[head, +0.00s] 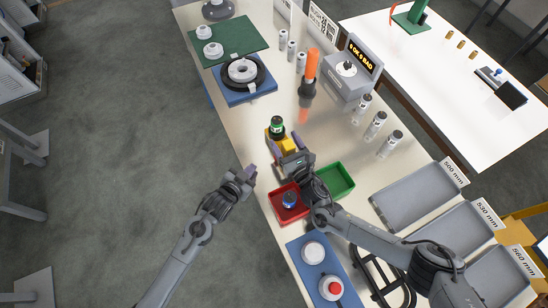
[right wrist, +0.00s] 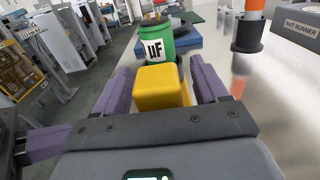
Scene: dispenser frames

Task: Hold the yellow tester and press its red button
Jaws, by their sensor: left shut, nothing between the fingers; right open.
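The yellow tester (head: 287,144) stands on the light table near its left edge, partly hidden by my right gripper in the head view. In the right wrist view the tester (right wrist: 160,88) is a rounded yellow block between the two purple fingers. A green can marked "µF" (right wrist: 170,45) is at its far side; the can (head: 277,127) also shows in the head view. My right gripper (head: 286,152) is open around the tester, with a gap visible on both sides. My left gripper (head: 250,173) is shut and empty beside the table's left edge. I cannot make out the red button.
A red bin (head: 276,207) holding a blue-topped can and a green bin (head: 345,193) lie close below my right gripper. An orange tool (head: 311,68) stands farther back. Several silver cans line the right. The table between the tester and the blue fixture (head: 240,98) is clear.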

